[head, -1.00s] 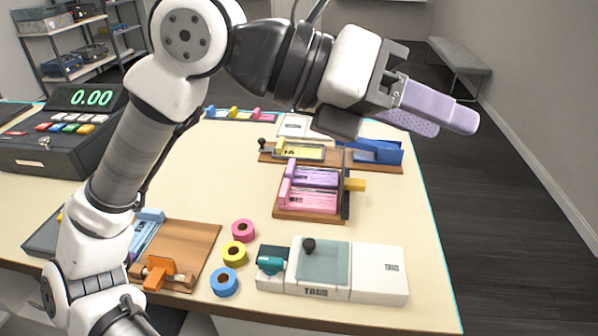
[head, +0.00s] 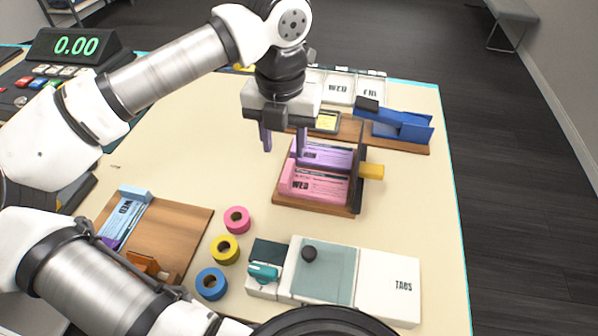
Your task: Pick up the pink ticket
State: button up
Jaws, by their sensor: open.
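The pink ticket (head: 312,184), printed "WED", lies in the front slot of a wooden ticket holder (head: 307,205) in the middle of the table. A purple ticket (head: 322,154) lies in the slot behind it. My gripper (head: 283,148) points down over the holder's back left corner with its fingers apart. Its right finger shows in front of the purple ticket and its left finger is left of the holder. Nothing shows between the fingers. The pink ticket is in front of the gripper, and I cannot tell the height between them.
A yellow knob (head: 371,171) juts from the holder's right side. A white TABS box (head: 388,285) is in front.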

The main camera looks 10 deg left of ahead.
aim_at(287, 170)
jog(key=shift+d+f+p, duration=0.2)
jog(key=shift+f+p, duration=0.95)
jog(key=shift+f, duration=2.25)
grip_shut()
